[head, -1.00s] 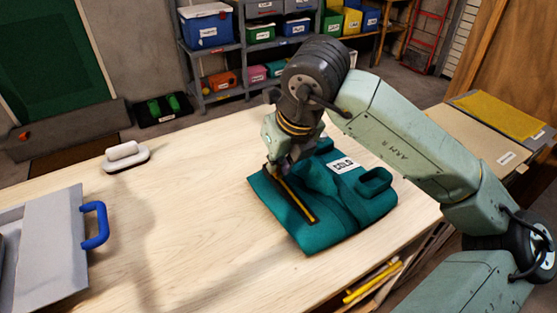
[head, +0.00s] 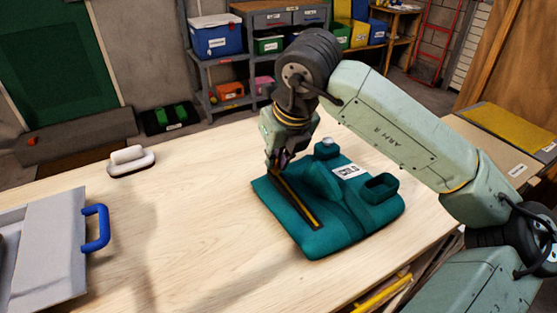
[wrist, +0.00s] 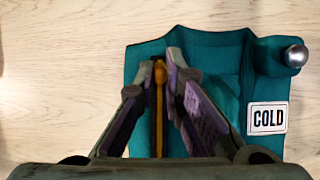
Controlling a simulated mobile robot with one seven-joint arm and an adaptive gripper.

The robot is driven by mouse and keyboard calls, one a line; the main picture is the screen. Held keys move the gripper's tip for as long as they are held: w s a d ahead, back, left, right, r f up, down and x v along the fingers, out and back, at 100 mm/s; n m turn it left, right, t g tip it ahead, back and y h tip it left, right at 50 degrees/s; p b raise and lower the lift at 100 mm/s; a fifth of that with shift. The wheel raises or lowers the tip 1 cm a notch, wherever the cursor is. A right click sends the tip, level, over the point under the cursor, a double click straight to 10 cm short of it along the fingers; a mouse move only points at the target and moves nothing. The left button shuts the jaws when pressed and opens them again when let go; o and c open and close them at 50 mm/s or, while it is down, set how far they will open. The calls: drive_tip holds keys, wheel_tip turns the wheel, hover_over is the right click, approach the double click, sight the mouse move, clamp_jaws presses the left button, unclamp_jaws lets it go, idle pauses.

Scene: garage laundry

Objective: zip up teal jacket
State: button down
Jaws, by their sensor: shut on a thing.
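The teal jacket (head: 352,212) lies flat on the pale wooden table, with a white "COLD" label (head: 346,171); the label also shows in the wrist view (wrist: 268,118). A yellow and black zip line (head: 300,205) runs along its left part. My gripper (head: 276,164) is at the far end of this line, by the jacket's edge. In the wrist view its fingers (wrist: 161,70) are closed around a small orange-yellow zip pull (wrist: 159,73). The fingers hide part of the jacket beside the zip.
A round metal knob (wrist: 296,55) is at the jacket's corner. A white handled block (head: 131,160) stands on the table at far left, and a grey case with a blue handle (head: 96,228) at near left. Bare table lies between these and the jacket.

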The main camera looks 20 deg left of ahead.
drive_tip(key=c, duration=1.7)
unclamp_jaws()
drive_tip(key=v, duration=1.2)
